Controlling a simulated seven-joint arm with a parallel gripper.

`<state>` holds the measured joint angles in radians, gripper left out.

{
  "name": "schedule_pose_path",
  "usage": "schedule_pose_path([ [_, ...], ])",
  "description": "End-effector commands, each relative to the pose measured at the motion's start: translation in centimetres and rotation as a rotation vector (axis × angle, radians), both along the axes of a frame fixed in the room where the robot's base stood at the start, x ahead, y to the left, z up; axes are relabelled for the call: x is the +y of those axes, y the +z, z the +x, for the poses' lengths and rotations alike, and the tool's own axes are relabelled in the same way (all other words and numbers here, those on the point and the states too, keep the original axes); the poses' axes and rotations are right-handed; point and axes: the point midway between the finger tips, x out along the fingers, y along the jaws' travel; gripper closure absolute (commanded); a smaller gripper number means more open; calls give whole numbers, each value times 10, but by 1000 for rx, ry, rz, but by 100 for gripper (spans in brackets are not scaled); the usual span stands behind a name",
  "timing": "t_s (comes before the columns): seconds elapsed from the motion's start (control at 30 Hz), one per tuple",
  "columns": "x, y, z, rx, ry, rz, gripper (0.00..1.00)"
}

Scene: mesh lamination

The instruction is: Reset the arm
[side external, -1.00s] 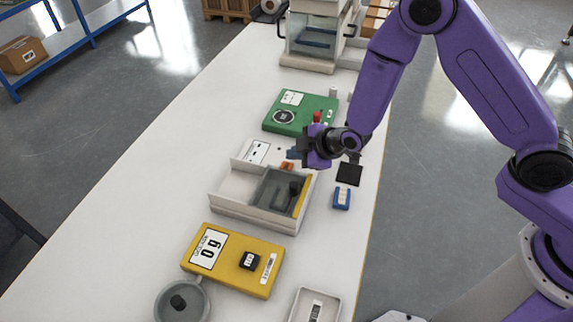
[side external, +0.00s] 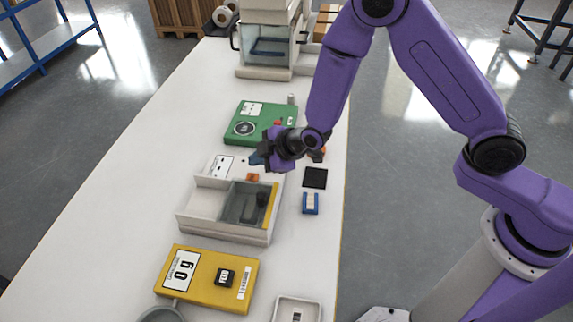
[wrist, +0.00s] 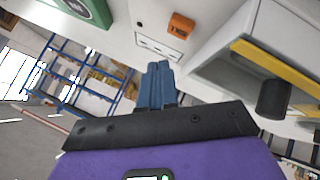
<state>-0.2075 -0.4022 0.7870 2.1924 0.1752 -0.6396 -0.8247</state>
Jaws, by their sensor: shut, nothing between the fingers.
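My gripper (side external: 256,158) is above the white table (side external: 112,160), between the green device (side external: 262,122) and the white open box (side external: 200,203). In the wrist view its two blue fingers (wrist: 159,85) are together with nothing between them. The wrist is tilted, so the wrist view also takes in the room beyond the table. The purple arm comes in from the right. The gripper looks clear of the objects, though its exact height cannot be told.
Near the gripper are an orange block (side external: 253,177), a black square (side external: 315,178) and a blue-white holder (side external: 310,204). A yellow scale (side external: 205,277) and a white tray (side external: 297,310) lie at the front. A glass-fronted machine (side external: 268,50) stands at the back. The table's left side is bare.

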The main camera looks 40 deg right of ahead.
Motion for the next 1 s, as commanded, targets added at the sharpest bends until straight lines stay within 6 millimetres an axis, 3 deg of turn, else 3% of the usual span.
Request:
schedule_pose_path([
  [0.2,1,7,-5,25,3,10,100],
  [0.37,0,28,-29,121,18,30,100],
  [0.67,-25,74,-106,354,20,24,100],
  [1.0,-88,120,-210,568,-15,-68,100],
])
